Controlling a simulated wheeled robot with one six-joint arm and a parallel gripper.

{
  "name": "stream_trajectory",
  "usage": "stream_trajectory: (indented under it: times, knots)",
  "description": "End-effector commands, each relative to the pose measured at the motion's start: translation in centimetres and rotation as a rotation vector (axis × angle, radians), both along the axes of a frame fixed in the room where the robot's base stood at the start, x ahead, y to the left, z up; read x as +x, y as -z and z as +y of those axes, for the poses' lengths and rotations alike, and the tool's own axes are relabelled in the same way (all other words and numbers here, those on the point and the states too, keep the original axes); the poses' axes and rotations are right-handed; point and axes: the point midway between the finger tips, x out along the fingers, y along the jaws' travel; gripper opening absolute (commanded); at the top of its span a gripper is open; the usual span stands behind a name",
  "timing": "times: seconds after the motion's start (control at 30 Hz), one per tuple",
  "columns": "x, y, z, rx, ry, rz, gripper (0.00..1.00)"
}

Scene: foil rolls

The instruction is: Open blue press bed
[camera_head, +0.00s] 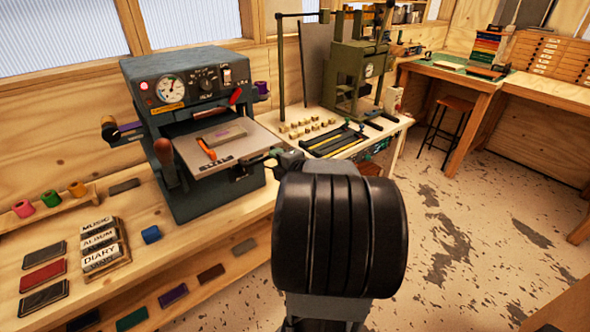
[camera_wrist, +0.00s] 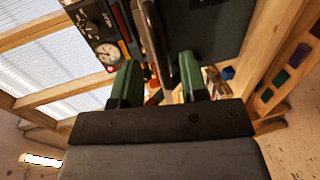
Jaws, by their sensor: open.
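The blue-grey press (camera_head: 190,110) stands on the wooden bench at left in the head view, with a dial and knobs on its front panel. Its flat light-grey bed (camera_head: 240,148) sticks out toward me under the press head, with a small framed plate and an orange-handled tool (camera_head: 206,148) on it. My gripper (camera_head: 283,158) is at the bed's right front corner, partly hidden by my black wrist. In the wrist view my green fingers (camera_wrist: 158,62) are apart, with a narrow grey bar-like part of the press between them. I cannot tell whether they touch it.
Several foil rolls (camera_head: 50,198) stand on a rack at left. Lettered blocks (camera_head: 100,240) and a small blue block (camera_head: 151,234) lie on the bench. A green press (camera_head: 357,75) stands on the table behind. The floor at right is clear, with a stool (camera_head: 455,105) farther back.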

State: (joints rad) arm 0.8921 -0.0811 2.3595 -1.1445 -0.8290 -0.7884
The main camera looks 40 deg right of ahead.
Motion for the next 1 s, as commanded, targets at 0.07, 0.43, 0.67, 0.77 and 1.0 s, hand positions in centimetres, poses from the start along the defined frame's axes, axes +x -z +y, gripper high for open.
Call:
stream_trajectory:
  times: [0.07,0.43,0.67,0.77,1.0]
  knots:
    - [-1.8,-0.5,0.1,-0.003,0.007,-0.003,0.40]
    - [-8.3,-1.8,1.0,-0.001,0.005,0.000,0.40]
    - [-10.1,-2.2,1.3,0.000,0.002,0.000,0.40]
    - [-10.3,-2.2,1.4,0.001,0.001,0.001,0.40]
    - [-10.3,-2.2,1.4,0.001,0.000,0.001,0.40]
